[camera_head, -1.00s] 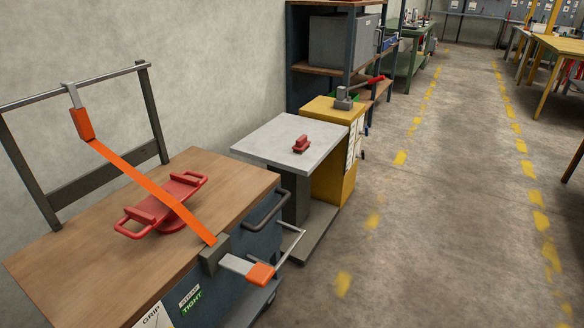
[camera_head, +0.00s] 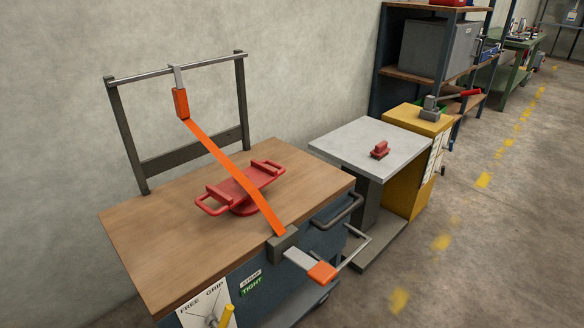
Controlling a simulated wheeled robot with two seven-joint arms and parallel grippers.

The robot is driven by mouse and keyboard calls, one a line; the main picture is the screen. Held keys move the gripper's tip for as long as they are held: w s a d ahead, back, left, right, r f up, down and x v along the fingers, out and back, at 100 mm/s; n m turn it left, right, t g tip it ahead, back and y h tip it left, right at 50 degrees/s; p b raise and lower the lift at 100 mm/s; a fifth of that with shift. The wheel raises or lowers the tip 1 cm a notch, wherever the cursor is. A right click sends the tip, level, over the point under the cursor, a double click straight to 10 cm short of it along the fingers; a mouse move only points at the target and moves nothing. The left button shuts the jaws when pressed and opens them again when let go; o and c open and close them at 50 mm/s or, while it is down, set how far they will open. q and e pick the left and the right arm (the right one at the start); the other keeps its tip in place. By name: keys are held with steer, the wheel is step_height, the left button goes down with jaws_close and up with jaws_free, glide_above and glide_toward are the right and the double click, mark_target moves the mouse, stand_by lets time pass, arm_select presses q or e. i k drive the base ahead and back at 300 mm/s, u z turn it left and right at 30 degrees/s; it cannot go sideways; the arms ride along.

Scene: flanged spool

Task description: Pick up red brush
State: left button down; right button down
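A small red brush-like object (camera_head: 379,149) with a raised handle sits alone on the light grey top of a pedestal table (camera_head: 340,140), right of the middle of the head view. A larger red piece with two loop handles (camera_head: 215,203) lies on the wooden top of a cart (camera_head: 150,235), under an orange strap (camera_head: 215,155). Neither of my grippers shows in the head view.
The strap runs from a rail frame (camera_head: 125,120) down to a buckle with an orange-tipped lever (camera_head: 321,271) at the cart's front edge. A yellow cabinet (camera_head: 415,120) with a red-handled tool (camera_head: 470,92) stands behind the grey table. Open floor (camera_head: 480,260) lies to the right.

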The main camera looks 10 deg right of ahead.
mark_target(381, 151)
steer(key=z, duration=1.65)
steer(key=i, duration=4.05)
steer(key=u, duration=3.95)
steer(key=i, duration=0.1)
steer(key=z, duration=0.5)
